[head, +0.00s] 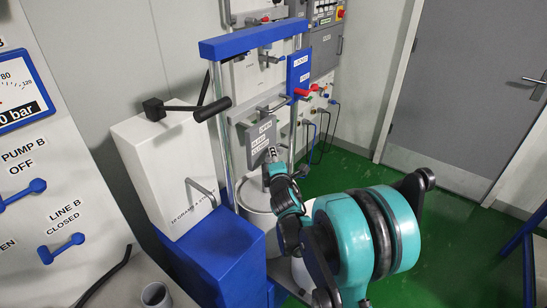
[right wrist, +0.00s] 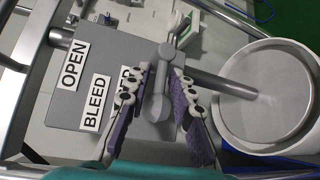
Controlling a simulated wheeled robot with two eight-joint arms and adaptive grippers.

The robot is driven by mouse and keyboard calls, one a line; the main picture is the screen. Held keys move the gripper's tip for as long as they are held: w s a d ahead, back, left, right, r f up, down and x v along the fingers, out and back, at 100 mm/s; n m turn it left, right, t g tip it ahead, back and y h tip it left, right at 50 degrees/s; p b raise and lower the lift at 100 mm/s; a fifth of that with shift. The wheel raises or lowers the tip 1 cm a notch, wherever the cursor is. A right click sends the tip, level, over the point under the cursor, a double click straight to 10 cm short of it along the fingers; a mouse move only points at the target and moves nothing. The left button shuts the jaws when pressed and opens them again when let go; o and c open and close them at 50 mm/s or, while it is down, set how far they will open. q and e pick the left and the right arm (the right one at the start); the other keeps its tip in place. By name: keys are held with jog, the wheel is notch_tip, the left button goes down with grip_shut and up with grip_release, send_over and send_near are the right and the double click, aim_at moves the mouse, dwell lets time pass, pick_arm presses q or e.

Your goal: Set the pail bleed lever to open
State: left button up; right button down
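The bleed plate is a grey panel; it shows in the head view (head: 261,137) and in the right wrist view (right wrist: 62,103). In the right wrist view it bears the labels OPEN and BLEED and a third, partly hidden one. The grey bleed lever (right wrist: 161,84) stands out from the plate beside the labels. My right gripper (right wrist: 158,78) is open, with one finger on each side of the lever and gaps visible. In the head view my right gripper (head: 273,165) is small and partly hides the plate's lower edge. My left gripper is not in view.
A pail (right wrist: 268,92) stands right of the lever in the right wrist view, with a grey spout reaching over it. A blue-topped frame (head: 254,38), a white box (head: 165,165) with a black-handled lever and a panel with blue levers surround the plate.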

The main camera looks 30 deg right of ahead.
aim_at(280, 149)
dwell(0.7)
jog(key=shift+r+m+g+y+p, duration=0.3)
jog(key=shift+r+m+p, duration=0.1)
jog(key=shift+p, duration=0.5)
jog(key=r+m+g+y+p, duration=0.1)
jog(key=p, duration=0.2)
jog(key=m+g+y+p, duration=0.1)
jog(key=g+y+p, duration=0.1)
jog(key=p, duration=0.1)
jog(key=shift+w+d+r+m, duration=0.15)
jog(key=shift+d+r+m, duration=0.2)
jog(key=shift+r+m, duration=0.05)
jog(key=shift+w+d+r+m+g+y+p, duration=0.1)
jog(key=shift+d+r+m+g+y+p, duration=0.1)
jog(key=shift+m+g+y+p, duration=0.5)
jog(key=shift+d+r+y+p, duration=0.15)
jog(key=shift+y+p, duration=0.25)
jog(key=shift+p, duration=0.35)
jog(key=shift+w+d+r+m+g+y+p, duration=0.2)
jog(key=shift+d+m+g+y+p, duration=0.15)
jog(key=shift+m+g+y+p, duration=0.5)
jog(key=y, duration=0.1)
jog(key=m+y, duration=0.1)
jog(key=d+y, duration=0.1)
jog(key=y, duration=0.1)
jog(key=shift+w+d+m+g, duration=0.1)
jog(key=shift+w+m+g, duration=0.15)
jog(key=shift+g, duration=0.1)
